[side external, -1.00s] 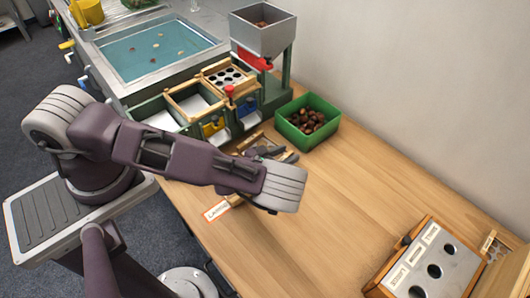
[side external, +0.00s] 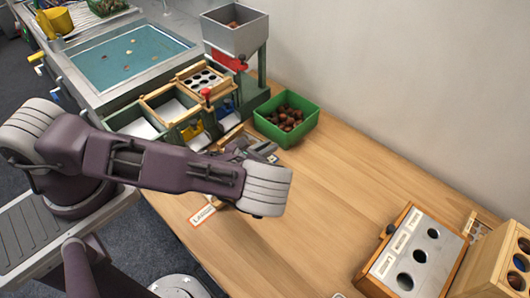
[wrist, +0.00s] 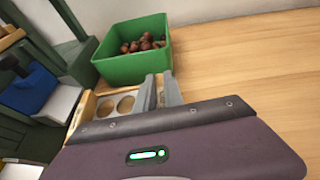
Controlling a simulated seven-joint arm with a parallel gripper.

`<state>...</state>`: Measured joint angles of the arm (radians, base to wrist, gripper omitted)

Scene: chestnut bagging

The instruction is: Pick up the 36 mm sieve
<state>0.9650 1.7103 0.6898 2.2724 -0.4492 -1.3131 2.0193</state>
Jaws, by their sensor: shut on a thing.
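A sieve with a pale wooden frame and a grey plate with large round holes (wrist: 115,96) lies low by the bench stand, left of my fingers in the wrist view. Only part of it shows; its size mark cannot be read. In the side view a bit of its frame (side external: 231,135) shows behind my arm. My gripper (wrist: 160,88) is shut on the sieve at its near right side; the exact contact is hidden. In the side view my gripper (side external: 264,153) is just in front of the green bin. I cannot tell whether the sieve is clear of the table.
A green bin (wrist: 132,69) of chestnuts stands close beyond my fingers. Another holed sieve (side external: 201,80) sits on the green stand under the hopper (side external: 235,35). A gauge board (side external: 417,262) and a holed wooden box (side external: 497,268) are at right. The middle table is clear.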

